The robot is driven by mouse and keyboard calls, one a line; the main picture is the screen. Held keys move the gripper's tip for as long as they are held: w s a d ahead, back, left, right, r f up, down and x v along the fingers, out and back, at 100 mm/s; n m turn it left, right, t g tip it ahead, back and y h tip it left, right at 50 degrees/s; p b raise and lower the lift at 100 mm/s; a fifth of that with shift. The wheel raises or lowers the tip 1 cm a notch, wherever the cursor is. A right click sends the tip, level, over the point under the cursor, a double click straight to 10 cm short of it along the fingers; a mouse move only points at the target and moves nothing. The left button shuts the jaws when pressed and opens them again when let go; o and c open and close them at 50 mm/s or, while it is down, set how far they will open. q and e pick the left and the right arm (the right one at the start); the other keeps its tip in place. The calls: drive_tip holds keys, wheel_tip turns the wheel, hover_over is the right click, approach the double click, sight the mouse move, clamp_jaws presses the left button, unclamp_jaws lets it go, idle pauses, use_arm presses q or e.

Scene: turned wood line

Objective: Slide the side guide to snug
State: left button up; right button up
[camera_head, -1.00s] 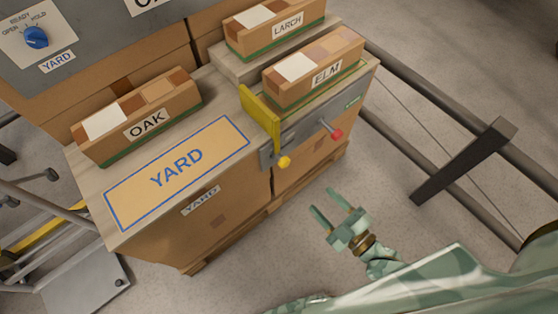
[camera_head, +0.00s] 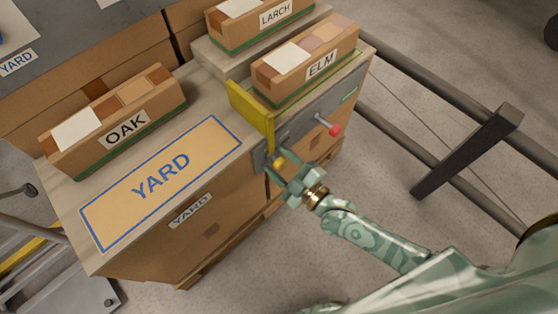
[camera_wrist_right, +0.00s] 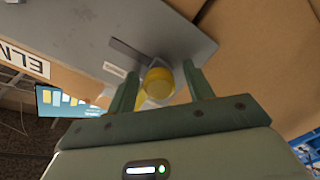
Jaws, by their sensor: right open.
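The side guide (camera_head: 250,106) is a yellow upright plate at the ELM end of the bench top, a little apart from or close against the ELM box (camera_head: 290,72); I cannot tell which. Its yellow knob (camera_head: 279,162) sticks out at the bench's front, partly hidden by my right gripper (camera_head: 281,164). In the right wrist view the knob (camera_wrist_right: 158,84) lies between the two open fingers, which do not visibly clamp it. My left gripper is not in view.
A red knob (camera_head: 334,130) on a short rod sits right of the guide on a grey front plate (camera_head: 305,125). An OAK box (camera_head: 115,120) and a YARD panel (camera_head: 160,175) lie left. A LARCH box (camera_head: 262,22) stands behind. Floor rails run right.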

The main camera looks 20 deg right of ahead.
sight(285, 141)
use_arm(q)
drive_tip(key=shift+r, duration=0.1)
